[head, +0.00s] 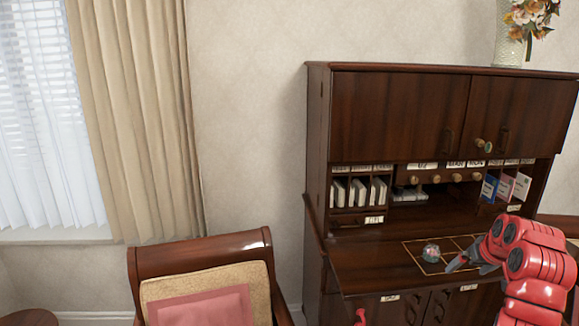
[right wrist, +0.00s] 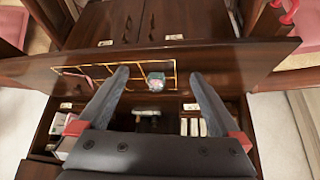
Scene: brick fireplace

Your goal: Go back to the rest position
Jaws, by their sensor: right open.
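My right gripper (head: 465,263) reaches in from the right over the lowered desk leaf (head: 375,268) of a dark wood secretary cabinet. It is open, with nothing between its fingers. In the right wrist view the two dark fingers (right wrist: 158,75) are spread wide above the leaf. A small round glassy object (head: 431,253) sits on the leaf inside a yellow-lined grid, left of the gripper in the head view. In the right wrist view this object (right wrist: 155,82) shows between the fingertips, apparently beyond them and untouched. My left gripper is not recognisable.
The cabinet (head: 395,105) has cubbies with white booklets (head: 358,192) and coloured booklets (head: 505,187). A flower vase (head: 510,35) stands on top. A chair (head: 200,255) with a pink cushion stands left. Small red parts show at the head view's bottom edge.

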